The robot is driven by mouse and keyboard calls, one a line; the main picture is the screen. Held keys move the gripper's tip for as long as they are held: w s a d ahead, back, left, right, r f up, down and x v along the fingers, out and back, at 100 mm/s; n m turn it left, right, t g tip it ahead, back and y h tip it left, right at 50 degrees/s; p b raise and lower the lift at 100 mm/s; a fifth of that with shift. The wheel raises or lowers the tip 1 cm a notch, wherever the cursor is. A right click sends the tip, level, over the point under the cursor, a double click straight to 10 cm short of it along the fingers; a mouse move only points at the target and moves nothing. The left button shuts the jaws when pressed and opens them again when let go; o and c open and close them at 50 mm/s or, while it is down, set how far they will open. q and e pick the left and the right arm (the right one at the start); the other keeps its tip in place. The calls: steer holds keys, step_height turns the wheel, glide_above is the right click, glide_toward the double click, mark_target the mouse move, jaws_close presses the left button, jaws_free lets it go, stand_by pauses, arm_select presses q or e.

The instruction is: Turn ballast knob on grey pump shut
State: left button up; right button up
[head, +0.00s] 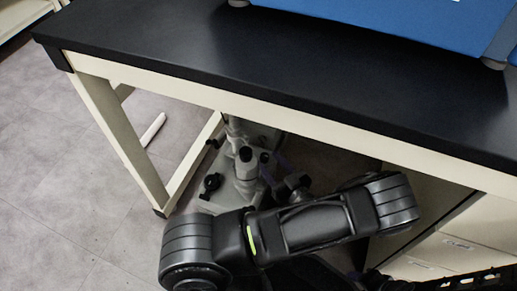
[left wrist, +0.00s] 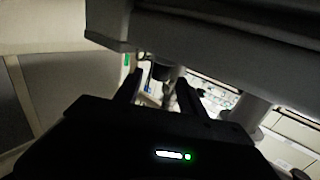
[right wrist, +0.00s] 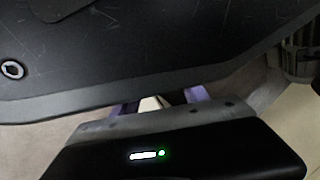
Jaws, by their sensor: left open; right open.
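The grey pump (head: 227,195) stands on the floor under the bench, partly hidden by the bench edge and my left arm. A round black knob (head: 212,182) shows at its left, and dark caps (head: 246,153) show on top; I cannot tell which one is the ballast knob. My left gripper (head: 274,163) is open beside the pump's upper right. In the left wrist view, a dark cylindrical part (left wrist: 160,72) shows between or beyond its fingers; contact cannot be told. My right gripper (right wrist: 163,102) is open, with nothing seen held.
The black bench top (head: 250,62) overhangs the pump, and its pale front rail (head: 290,119) and leg (head: 122,140) bound the space. Pale drawers (head: 455,245) stand at the right. A blue machine (head: 400,22) sits on the bench. The floor (head: 70,190) at left is clear.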

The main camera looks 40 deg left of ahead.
arm_select(q)
steer(key=b+x, duration=0.1)
steer(key=x, duration=0.4)
steer(key=shift+a+f+b, duration=0.1)
steer(key=shift+b, duration=0.2)
steer(key=shift+w+a, duration=0.2)
steer(key=shift+a, duration=0.4)
jaws_close()
